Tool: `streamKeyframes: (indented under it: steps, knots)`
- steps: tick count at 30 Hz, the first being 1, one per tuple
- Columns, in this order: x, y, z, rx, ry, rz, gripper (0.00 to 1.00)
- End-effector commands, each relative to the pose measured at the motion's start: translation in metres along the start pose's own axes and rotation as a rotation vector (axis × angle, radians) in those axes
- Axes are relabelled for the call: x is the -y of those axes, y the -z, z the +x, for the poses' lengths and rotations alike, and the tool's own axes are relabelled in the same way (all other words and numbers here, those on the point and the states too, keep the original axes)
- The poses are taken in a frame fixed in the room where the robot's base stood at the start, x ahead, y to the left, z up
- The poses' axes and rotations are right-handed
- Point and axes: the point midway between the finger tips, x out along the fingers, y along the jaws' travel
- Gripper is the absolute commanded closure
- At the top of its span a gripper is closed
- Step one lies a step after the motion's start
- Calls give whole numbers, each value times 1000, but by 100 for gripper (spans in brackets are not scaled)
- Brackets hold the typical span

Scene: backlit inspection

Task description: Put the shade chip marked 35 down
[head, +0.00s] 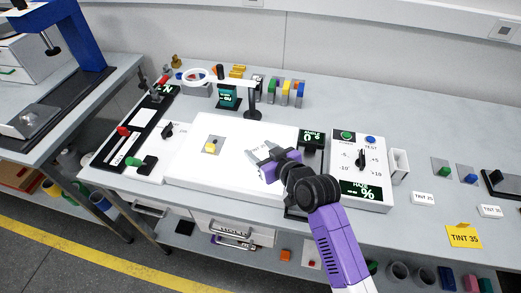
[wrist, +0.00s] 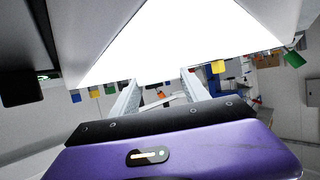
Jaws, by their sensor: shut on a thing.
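My gripper (head: 264,157) is over the right part of the white light panel (head: 185,172) in the head view. It is shut on a thin, pale piece, taken to be the shade chip, mostly hidden in the head view. In the wrist view the fingers (wrist: 158,86) reach toward the bright panel face, with a thin pale strip (wrist: 165,103) between them. I cannot read a mark on the held piece or tell whether it touches the panel. A grey chip with a yellow knob (head: 211,147) lies on the panel, left of my gripper.
Grey chips with a green knob (head: 443,171) and a blue knob (head: 469,178) lie at the right, behind small tint labels.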

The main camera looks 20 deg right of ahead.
Motion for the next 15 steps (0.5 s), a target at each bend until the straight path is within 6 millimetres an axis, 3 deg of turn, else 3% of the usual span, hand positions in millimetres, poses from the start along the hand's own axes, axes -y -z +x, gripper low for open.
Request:
streamKeyframes:
  steps: [15]
  knots:
    - [0,-13,5,4,0,-1,85]
